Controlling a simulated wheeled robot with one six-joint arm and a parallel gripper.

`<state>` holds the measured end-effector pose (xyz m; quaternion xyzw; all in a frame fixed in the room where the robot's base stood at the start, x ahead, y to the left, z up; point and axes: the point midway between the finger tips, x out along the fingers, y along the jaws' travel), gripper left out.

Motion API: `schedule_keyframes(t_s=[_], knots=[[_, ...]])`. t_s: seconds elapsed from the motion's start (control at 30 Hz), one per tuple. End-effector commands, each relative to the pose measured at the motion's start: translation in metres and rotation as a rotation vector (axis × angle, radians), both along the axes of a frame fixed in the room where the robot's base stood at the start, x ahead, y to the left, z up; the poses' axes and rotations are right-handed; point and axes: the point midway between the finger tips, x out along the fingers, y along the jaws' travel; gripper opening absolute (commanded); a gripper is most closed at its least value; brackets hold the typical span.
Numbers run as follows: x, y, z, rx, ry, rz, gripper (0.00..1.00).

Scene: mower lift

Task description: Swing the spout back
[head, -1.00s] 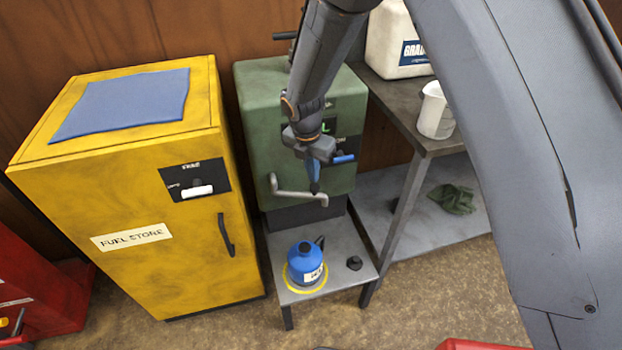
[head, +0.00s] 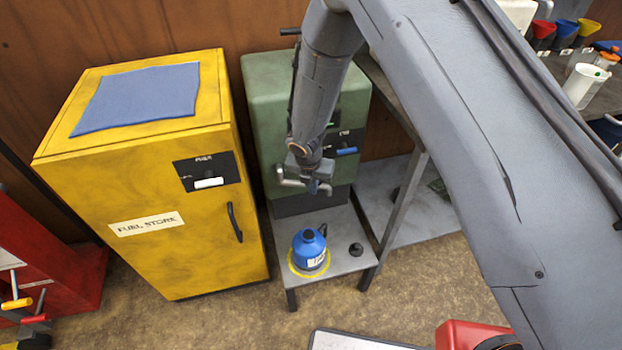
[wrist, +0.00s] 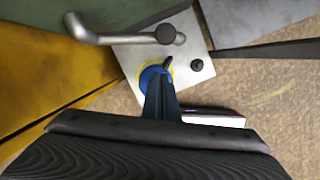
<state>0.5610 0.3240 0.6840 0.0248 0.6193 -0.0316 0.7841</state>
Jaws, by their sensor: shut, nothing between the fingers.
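The spout (head: 288,181) is a grey bent pipe on the lower front of the green tank (head: 262,90). In the head view my gripper (head: 318,192) hides part of it. In the wrist view the spout (wrist: 120,38) runs from a bend at left to a dark round end at right. My gripper (wrist: 160,82) is shut and empty; its fingertips overlap the blue can in that view, and I cannot tell whether it touches the spout. The blue can (head: 310,250) stands upright on a yellow ring on the low grey stand (head: 345,262), below the spout.
A yellow fuel cabinet (head: 150,250) stands left of the tank. A small black cap (head: 356,249) lies on the stand beside the can. A grey bench (head: 385,85) with containers is at right. Red equipment (head: 470,335) is at the front.

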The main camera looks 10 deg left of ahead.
Motion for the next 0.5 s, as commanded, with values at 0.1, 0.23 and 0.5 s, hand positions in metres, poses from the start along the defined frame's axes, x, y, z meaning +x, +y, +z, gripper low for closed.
schedule_keyframes(t_s=[0.1, 0.23, 0.5], knots=[[0.012, -0.001, -0.009, 0.001, -0.001, -0.003, 0.0], [0.028, -0.003, -0.011, 0.001, 0.0, -0.003, 0.0], [0.041, -0.004, -0.014, 0.0, 0.0, 0.0, 0.0]])
